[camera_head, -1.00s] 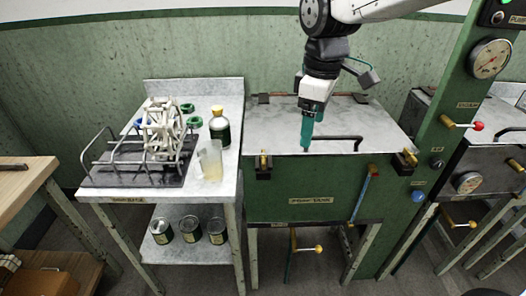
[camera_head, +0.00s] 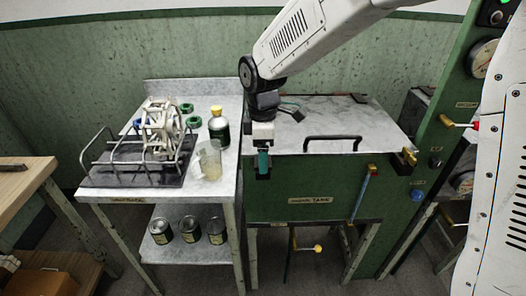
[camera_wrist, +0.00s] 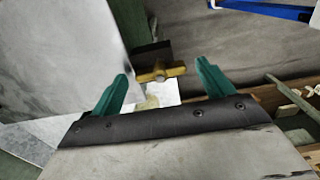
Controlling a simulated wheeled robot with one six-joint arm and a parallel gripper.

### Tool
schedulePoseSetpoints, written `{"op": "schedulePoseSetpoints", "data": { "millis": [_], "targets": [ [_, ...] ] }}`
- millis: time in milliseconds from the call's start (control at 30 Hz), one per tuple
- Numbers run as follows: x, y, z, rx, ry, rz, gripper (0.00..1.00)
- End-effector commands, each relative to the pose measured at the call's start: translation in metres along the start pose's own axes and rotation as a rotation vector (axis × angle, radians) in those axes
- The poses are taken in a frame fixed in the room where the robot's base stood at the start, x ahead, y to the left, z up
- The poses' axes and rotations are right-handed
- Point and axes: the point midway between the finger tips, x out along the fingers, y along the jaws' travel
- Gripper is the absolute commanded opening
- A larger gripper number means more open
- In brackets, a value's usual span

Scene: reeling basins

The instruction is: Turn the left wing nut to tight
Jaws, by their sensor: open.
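The left wing nut (camera_wrist: 160,71) is yellow brass, on a dark bracket. In the wrist view it lies ahead of and between my teal fingertips, with a gap on each side. My gripper (camera_head: 263,170) is open and points down at the left front edge of the green tank (camera_head: 300,190). It also shows in the wrist view (camera_wrist: 162,84). In the head view my gripper hides most of the left wing nut and its bracket. The right wing nut (camera_head: 410,157) sits at the tank's right front edge.
The tank's grey lid (camera_head: 290,118) is closed, with a black bar handle (camera_head: 332,138). Close to the left stands a side table (camera_head: 228,165) with a glass beaker (camera_head: 209,160), a bottle (camera_head: 219,128) and a wire rack (camera_head: 100,160).

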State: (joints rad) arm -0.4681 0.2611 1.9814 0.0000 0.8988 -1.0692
Motion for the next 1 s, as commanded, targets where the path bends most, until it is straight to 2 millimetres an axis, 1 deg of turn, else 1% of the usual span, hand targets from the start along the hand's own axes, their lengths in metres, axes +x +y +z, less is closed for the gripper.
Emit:
{"op": "schedulePoseSetpoints", "data": {
  "millis": [267,300,367,400,433,467,767,1000],
  "targets": [
    [0.0027,-0.0001,0.0002,0.001,0.000,0.000,0.80],
    [0.0027,-0.0002,0.0002,0.001,0.000,0.000,0.74],
    [0.0026,-0.0002,0.0002,0.001,0.000,0.000,0.58],
    [0.0026,-0.0002,0.0002,0.001,0.000,0.000,0.47],
    [0.0026,-0.0002,0.0002,0.001,0.000,0.000,0.38],
    [0.0026,-0.0002,0.0002,0.001,0.000,0.000,0.35],
    [0.0024,-0.0001,0.0002,0.024,0.000,0.000,0.35],
    [0.0023,0.0000,0.0002,0.139,0.000,0.000,0.35]
  ]
}}
